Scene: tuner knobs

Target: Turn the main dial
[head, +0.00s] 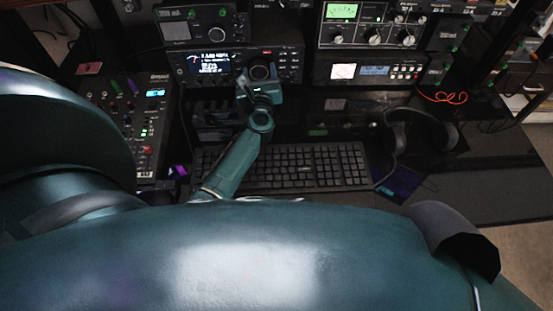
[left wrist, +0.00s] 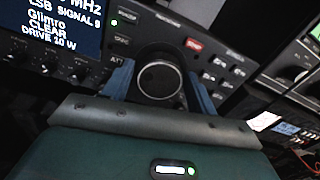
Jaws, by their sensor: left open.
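The main dial (head: 262,72) is a round dark knob on the front of a black radio (head: 292,55), right of its lit screen (head: 211,63). In the left wrist view the dial (left wrist: 160,80) sits between the two blue fingers of my left gripper (left wrist: 161,88). The fingers are open, one on each side of the dial; I cannot tell whether they touch it. In the head view my left gripper (head: 260,84) is in front of the dial and hides its lower part. My right gripper is not in view.
A black keyboard (head: 310,165) lies below my left arm. A mixer (head: 130,120) stands at the left, headphones (head: 425,130) at the right. More radio units (head: 375,40) stand beside and above the radio. Small buttons (left wrist: 215,75) are right of the dial.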

